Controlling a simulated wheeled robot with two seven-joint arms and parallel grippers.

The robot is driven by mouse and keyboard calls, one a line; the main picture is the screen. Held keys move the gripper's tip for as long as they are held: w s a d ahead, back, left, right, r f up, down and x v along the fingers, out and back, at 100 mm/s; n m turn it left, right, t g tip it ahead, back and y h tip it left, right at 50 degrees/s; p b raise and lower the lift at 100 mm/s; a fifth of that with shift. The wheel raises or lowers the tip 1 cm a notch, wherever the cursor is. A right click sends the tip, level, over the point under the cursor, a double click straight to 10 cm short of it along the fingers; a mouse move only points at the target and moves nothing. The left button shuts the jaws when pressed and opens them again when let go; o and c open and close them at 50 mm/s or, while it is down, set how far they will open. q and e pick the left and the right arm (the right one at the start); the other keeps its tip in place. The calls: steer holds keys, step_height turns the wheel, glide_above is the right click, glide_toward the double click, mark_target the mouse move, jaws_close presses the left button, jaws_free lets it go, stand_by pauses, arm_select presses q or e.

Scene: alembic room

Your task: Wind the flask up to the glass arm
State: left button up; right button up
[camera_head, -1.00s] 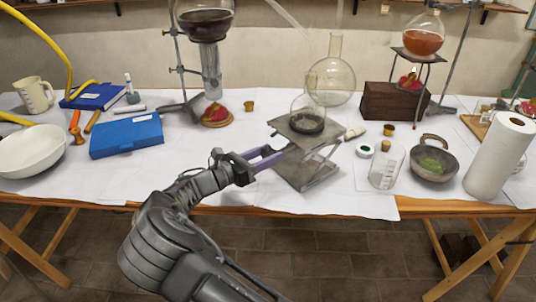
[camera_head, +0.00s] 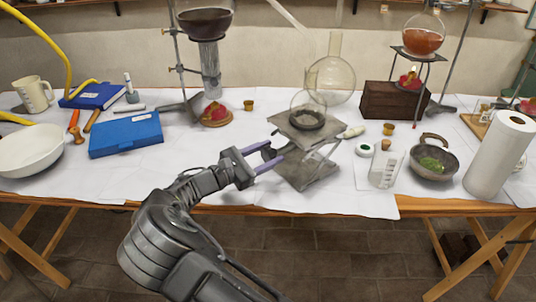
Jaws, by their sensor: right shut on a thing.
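A small clear round flask (camera_head: 308,103) sits in a dark ring on the square top plate of a grey lab jack (camera_head: 284,127). A pale glass arm (camera_head: 290,17) slants down from the top edge toward the space above the flask; its lower end is hard to make out. My right gripper (camera_head: 276,152) has its two purple fingers at the jack's left side, below the top plate. It is shut on the jack's knob, which is mostly hidden between the fingertips. My left gripper is not in view.
A larger clear flask (camera_head: 332,78) stands behind the jack. A blue box (camera_head: 126,136) lies left.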

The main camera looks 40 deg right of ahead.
steer(key=m, duration=0.2)
steer(key=m+b, duration=0.1)
steer(key=m, duration=0.1)
steer(key=shift+s+f+m, duration=0.1)
steer(key=shift+f+m, duration=0.1)
steer(key=shift+m, duration=0.1)
steer(key=m+b, duration=0.2)
steer(key=m, duration=0.1)
steer(key=shift+f+m, duration=0.1)
steer(key=shift+m, duration=0.3)
steer(key=m+b, duration=0.2)
steer(key=m, duration=0.1)
steer(key=shift+s+f+m+b, duration=0.1)
steer(key=shift+f+m+b, duration=0.05)
steer(key=shift+m+b, duration=0.2)
steer(key=m+b, duration=0.3)
steer(key=shift+f+m, duration=0.1)
steer(key=shift+m, duration=0.15)
steer(key=m+b, duration=0.2)
steer(key=b, duration=0.1)
steer(key=m+b, duration=0.5)
steer(key=m, duration=0.1)
steer(key=shift+f+b, duration=0.35)
steer(key=shift+b, duration=0.05)
steer(key=m+b, duration=0.2)
steer(key=shift+b, duration=0.4)
steer(key=shift+r+m+b, duration=0.25)
steer(key=shift+m+b, duration=0.65)
steer(key=shift+m, duration=0.2)
